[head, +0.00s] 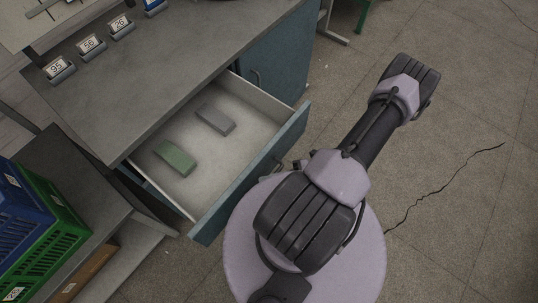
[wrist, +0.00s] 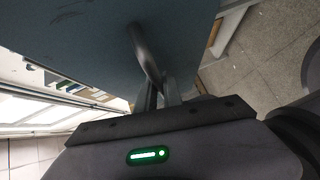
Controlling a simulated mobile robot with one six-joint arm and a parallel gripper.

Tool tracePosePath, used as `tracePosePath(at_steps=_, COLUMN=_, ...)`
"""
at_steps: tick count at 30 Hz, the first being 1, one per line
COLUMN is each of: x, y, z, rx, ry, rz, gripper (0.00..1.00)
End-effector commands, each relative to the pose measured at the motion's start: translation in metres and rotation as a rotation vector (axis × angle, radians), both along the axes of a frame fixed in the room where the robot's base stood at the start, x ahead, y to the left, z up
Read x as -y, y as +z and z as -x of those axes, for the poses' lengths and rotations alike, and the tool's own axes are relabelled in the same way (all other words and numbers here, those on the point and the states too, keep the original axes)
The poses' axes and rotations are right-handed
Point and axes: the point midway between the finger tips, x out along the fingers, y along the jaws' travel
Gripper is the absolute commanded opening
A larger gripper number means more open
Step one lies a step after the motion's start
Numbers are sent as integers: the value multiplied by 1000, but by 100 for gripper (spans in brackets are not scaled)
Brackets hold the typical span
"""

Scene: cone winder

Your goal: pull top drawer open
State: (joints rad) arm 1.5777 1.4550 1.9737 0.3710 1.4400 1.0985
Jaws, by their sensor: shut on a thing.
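The top drawer (head: 236,186) of the bench is pulled out, with its white inside showing in the head view. It holds a green block (head: 176,158) and a grey block (head: 215,119). Its blue-grey front also fills the upper part of the wrist view (wrist: 85,40). My gripper (wrist: 162,88) is shut on the drawer's dark bar handle (wrist: 143,50) in the wrist view. In the head view my arm hides the gripper and most of the handle.
A blue cabinet door (head: 272,68) with its own handle stands right of the drawer, under the grey worktop (head: 150,85). Numbered card holders (head: 90,45) stand on the worktop. Green and blue crates (head: 40,235) are at the lower left. The floor (head: 460,110) at right is open, with a crack.

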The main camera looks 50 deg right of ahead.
Motion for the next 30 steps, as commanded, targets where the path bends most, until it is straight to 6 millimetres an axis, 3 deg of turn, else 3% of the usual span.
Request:
tracePosePath(at_steps=16, x=1, y=0, z=0, rx=0, ry=-1, rz=0, gripper=0)
tracePosePath(at_steps=18, x=1, y=0, z=0, rx=0, ry=-1, rz=0, gripper=20)
tracePosePath(at_steps=30, x=0, y=0, z=0, rx=0, ry=0, rz=0, gripper=20)
